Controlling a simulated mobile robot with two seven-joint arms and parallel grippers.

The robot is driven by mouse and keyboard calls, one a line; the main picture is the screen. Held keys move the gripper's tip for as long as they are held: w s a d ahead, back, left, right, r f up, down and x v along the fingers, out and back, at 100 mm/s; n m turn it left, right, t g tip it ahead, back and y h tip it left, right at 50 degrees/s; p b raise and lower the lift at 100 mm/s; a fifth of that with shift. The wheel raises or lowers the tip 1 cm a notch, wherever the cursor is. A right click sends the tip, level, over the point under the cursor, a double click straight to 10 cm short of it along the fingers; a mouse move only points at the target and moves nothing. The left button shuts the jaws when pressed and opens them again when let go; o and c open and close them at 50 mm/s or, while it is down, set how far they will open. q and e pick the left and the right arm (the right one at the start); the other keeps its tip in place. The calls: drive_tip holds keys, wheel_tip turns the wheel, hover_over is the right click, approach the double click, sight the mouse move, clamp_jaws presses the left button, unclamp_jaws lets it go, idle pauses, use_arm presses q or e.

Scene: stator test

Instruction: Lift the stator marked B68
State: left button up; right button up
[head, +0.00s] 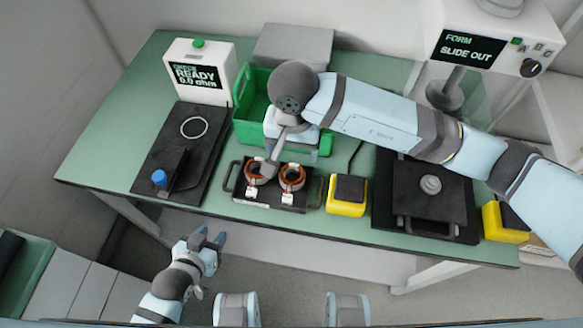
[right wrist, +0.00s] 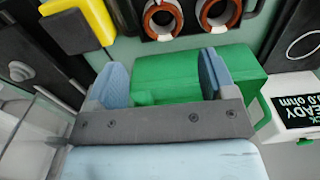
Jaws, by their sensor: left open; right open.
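Two stators, copper-coloured rings with white tags, sit side by side in a black tray (head: 270,204): the left stator (head: 254,173) and the right stator (head: 291,177). The tags are too small to read, so I cannot tell which is B68. Both rings also show at the top of the right wrist view, one (right wrist: 163,18) beside the other (right wrist: 218,12). My right gripper (head: 291,146) is open and empty above the area between the green bin and the tray; part of it overlaps the left stator in the head view. My left gripper (head: 211,236) is open and empty in front of the table.
A green bin (head: 243,130) stands behind the tray. A black plate with a ring and blue knob (head: 159,177) and a READY meter (head: 200,72) are left. A yellow block (head: 346,196) and a black fixture (head: 430,207) are right. A SLIDE OUT display (head: 470,48) stands at back right.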

approach(292, 176)
drive_tip(key=shift+s+f, duration=0.85)
drive_tip(key=shift+s, duration=0.1)
drive_tip(key=shift+w+f+p, duration=0.15)
drive_tip(key=shift+f+p, duration=0.2)
drive_tip(key=shift+f, duration=1.05)
drive_tip(key=shift+w+f+p, duration=0.15)
drive_tip(key=shift+f+p, duration=0.15)
drive_tip(key=shift+f, duration=1.1)
drive_tip(key=shift+a, duration=0.1)
drive_tip(key=c, duration=0.9)
drive_tip(key=shift+r, duration=0.1)
